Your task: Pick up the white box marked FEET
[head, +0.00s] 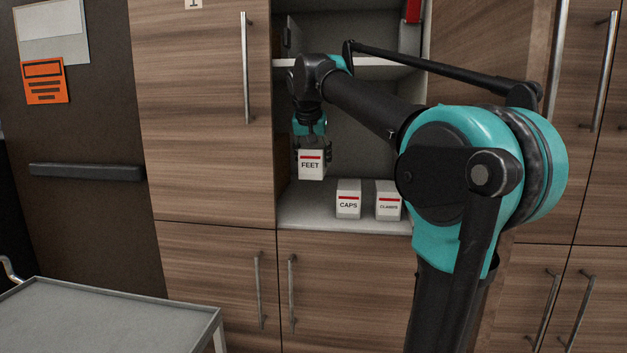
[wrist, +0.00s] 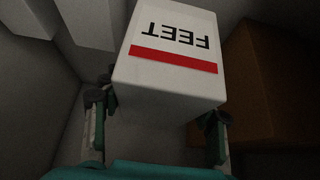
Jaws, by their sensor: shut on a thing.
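The white box marked FEET (head: 311,166), with a red stripe, is in my gripper (head: 312,148) in the head view. It hangs upright above the lower shelf of the open cabinet, at the left side, apart from the shelf. In the wrist view the FEET box (wrist: 170,60) appears upside down between the two fingers of my gripper (wrist: 160,120), which are closed on its sides.
White boxes marked CAPS (head: 348,200) and CLAMPS (head: 388,202) stand on the lower shelf (head: 330,222) to the right. An upper shelf (head: 375,70) is above. A grey table (head: 100,320) stands at lower left.

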